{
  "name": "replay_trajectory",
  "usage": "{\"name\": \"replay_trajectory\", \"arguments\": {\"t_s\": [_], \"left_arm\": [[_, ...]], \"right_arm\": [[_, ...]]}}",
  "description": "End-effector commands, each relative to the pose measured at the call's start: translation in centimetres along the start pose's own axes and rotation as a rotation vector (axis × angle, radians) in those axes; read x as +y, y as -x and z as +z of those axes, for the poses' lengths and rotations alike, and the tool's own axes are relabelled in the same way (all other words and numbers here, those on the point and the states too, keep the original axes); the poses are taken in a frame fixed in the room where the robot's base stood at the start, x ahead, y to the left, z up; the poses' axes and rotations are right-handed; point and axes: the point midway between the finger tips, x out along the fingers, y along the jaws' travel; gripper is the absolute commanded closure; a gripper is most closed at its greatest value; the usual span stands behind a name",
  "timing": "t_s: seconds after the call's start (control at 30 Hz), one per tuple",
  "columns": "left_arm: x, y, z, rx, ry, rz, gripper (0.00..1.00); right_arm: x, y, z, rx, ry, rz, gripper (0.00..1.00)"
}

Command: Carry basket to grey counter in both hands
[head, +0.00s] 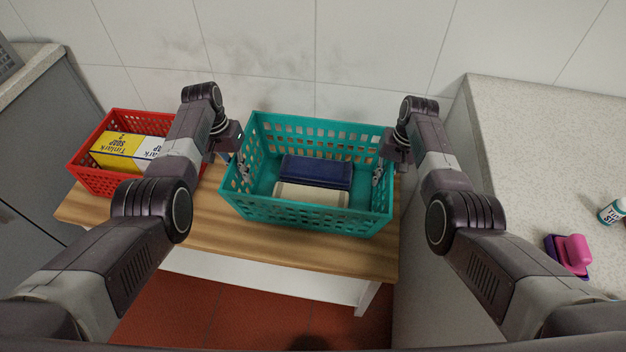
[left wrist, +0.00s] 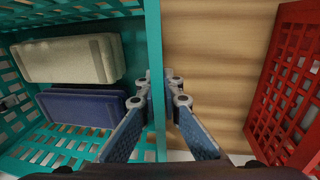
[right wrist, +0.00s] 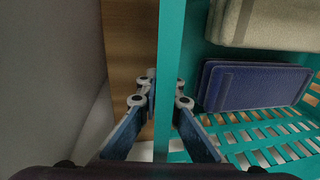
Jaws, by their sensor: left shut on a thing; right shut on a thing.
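The teal basket (head: 305,216) is at the middle of the head view, over the wooden bench. A dark blue block (head: 316,171) and a cream block (head: 312,194) lie inside it. My left gripper (head: 242,170) is shut on the basket's left wall, with one finger on each side of the rim in the left wrist view (left wrist: 162,95). My right gripper (head: 379,172) is shut on the right wall the same way, as the right wrist view (right wrist: 162,95) shows. The grey counter (head: 530,130) is at the right. Whether the basket touches the bench is hard to tell.
A red basket (head: 97,178) with yellow and white soap boxes (head: 125,148) stands left on the wooden bench (head: 270,246). On the grey counter are a pink-handled brush (head: 573,252) and a bottle (head: 612,211). The counter's back part is clear. A grey cabinet stands far left.

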Motion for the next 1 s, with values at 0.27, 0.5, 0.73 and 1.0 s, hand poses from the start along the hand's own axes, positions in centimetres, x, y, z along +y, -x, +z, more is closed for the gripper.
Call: {"name": "replay_trajectory", "arguments": {"t_s": [0.27, 0.5, 0.73, 1.0], "left_arm": [[0.0, 0.0, 0.0, 0.0, 0.0, 0.0, 1.0], [0.0, 0.3, -0.1, 0.004, 0.0, -0.001, 1.0], [0.1, 0.9, -0.1, 0.004, 0.0, -0.001, 1.0], [0.4, 2.9, -0.2, 0.004, 0.0, -0.001, 1.0]], "right_arm": [[0.0, 0.0, 0.0, -0.001, 0.0, 0.0, 1.0], [-0.1, 0.2, -0.1, 0.003, 0.0, -0.001, 1.0], [-0.1, 0.9, -0.1, 0.003, 0.0, -0.001, 1.0], [-0.5, 2.9, -0.2, 0.004, 0.0, 0.0, 1.0]]}}
